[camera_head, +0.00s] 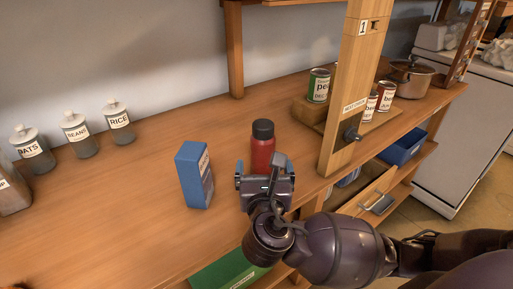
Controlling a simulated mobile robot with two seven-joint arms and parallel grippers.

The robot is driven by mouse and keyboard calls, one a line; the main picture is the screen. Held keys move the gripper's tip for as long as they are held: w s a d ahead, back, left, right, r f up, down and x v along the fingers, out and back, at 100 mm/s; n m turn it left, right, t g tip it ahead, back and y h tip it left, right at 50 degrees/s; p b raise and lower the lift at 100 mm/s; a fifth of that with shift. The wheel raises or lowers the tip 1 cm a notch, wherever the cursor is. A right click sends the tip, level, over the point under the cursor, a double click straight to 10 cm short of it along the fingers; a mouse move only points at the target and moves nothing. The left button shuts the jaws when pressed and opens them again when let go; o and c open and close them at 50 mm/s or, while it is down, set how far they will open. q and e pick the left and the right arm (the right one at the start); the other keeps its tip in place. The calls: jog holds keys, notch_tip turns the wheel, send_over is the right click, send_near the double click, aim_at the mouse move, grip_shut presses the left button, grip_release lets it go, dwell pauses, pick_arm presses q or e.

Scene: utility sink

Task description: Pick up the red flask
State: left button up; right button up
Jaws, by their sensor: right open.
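The red flask (262,147) with a black cap stands upright on the wooden counter, near the middle of the head view. My right gripper (265,176) comes in from the lower right and is open. It is in front of the flask and hides the flask's lower part. I cannot tell whether the fingers reach around the flask or stop short of it. My left gripper is not in view.
A blue box (193,176) stands close to the left of my gripper. A wooden post (345,110) rises at the right, with cans (318,86) behind it. Jars (119,122) line the wall at the left. The counter (120,190) between is clear.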

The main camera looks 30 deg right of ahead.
aim_at(264, 123)
jog(key=x, duration=0.4)
jog(key=shift+w+d+f+b, duration=0.1)
jog(key=shift+w+b, duration=0.15)
jog(key=shift+b, duration=0.05)
jog(key=b+x, duration=0.1)
jog(key=x, duration=0.3)
jog(key=shift+w+d, duration=0.25)
jog(key=shift+w, duration=0.2)
jog(key=c, duration=1)
jog(key=shift+c, duration=0.9)
notch_tip(264, 123, up, 8)
jog(key=shift+r+p, duration=0.25)
jog(key=shift+p, duration=0.9)
notch_tip(264, 123, up, 12)
jog(key=p, duration=0.2)
jog(key=shift+f+p, duration=0.15)
jog(key=shift+p, duration=0.25)
